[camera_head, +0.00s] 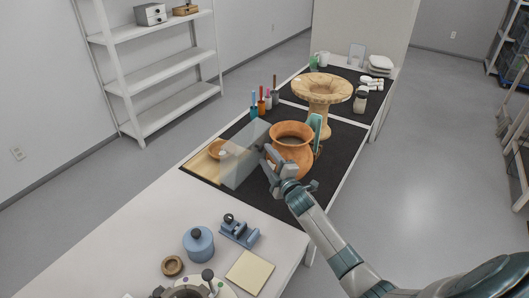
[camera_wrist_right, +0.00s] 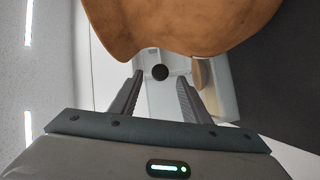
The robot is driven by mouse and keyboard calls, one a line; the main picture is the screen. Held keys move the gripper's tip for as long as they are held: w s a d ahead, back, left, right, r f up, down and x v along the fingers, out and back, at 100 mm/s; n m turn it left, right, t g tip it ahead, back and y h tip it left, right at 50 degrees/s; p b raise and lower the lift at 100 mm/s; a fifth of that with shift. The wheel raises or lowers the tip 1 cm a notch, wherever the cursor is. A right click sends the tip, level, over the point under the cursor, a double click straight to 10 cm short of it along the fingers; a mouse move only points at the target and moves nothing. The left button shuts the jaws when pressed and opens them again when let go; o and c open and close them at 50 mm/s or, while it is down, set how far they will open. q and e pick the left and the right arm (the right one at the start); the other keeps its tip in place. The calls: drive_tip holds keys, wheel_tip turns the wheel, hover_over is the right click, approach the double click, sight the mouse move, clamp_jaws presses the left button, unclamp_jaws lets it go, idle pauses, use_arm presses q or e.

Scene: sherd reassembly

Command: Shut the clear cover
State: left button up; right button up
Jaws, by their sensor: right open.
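The clear cover (camera_head: 243,154) is a see-through, pale panel or box standing raised at the right of a light wooden base (camera_head: 203,168) on the black mat. My right gripper (camera_head: 268,156) is open just right of the cover, in front of the orange pot. In the right wrist view, a dark round knob (camera_wrist_right: 160,72) shows beyond and between the open fingertips (camera_wrist_right: 160,84), against the pale cover area. I cannot tell whether the fingers touch it. My left gripper is not in view.
The orange two-handled pot (camera_head: 291,152) stands close beside the right gripper; its body fills the top of the wrist view (camera_wrist_right: 180,25). A blue lidded jar (camera_head: 198,243) stands in front. The white table is clear left of it.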

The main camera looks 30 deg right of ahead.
drive_tip(key=shift+w, duration=1.35)
clamp_jaws()
